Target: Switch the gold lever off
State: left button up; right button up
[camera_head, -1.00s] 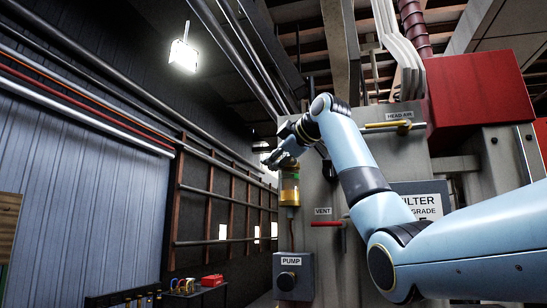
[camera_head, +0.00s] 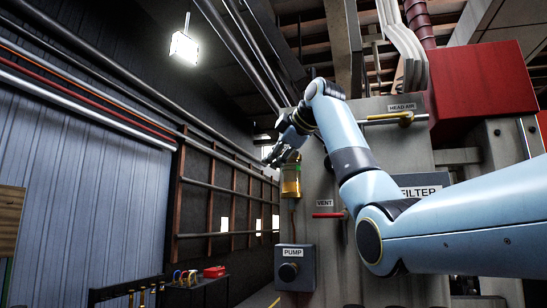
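The gold lever (camera_head: 384,119) lies roughly level on the grey machine panel, below the HEAD AIR label (camera_head: 402,107). My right arm comes in from the right and passes in front of the panel, below and left of this lever. My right gripper (camera_head: 272,156) is at the panel's left edge, just above a yellow-amber cylinder (camera_head: 291,182), well left of the gold lever and apart from it. It is small and dark, seen side-on, so its finger opening is unclear. My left gripper is not in view.
A red lever (camera_head: 328,215) sits under the VENT label (camera_head: 325,203). A PUMP box (camera_head: 295,268) with a dark knob is below. A FILTER sign (camera_head: 419,191) is partly behind my arm. A red box (camera_head: 483,85) stands right of the gold lever.

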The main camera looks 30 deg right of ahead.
jog(key=o, duration=0.3)
jog(key=shift+r, duration=0.1)
jog(key=v, duration=1.2)
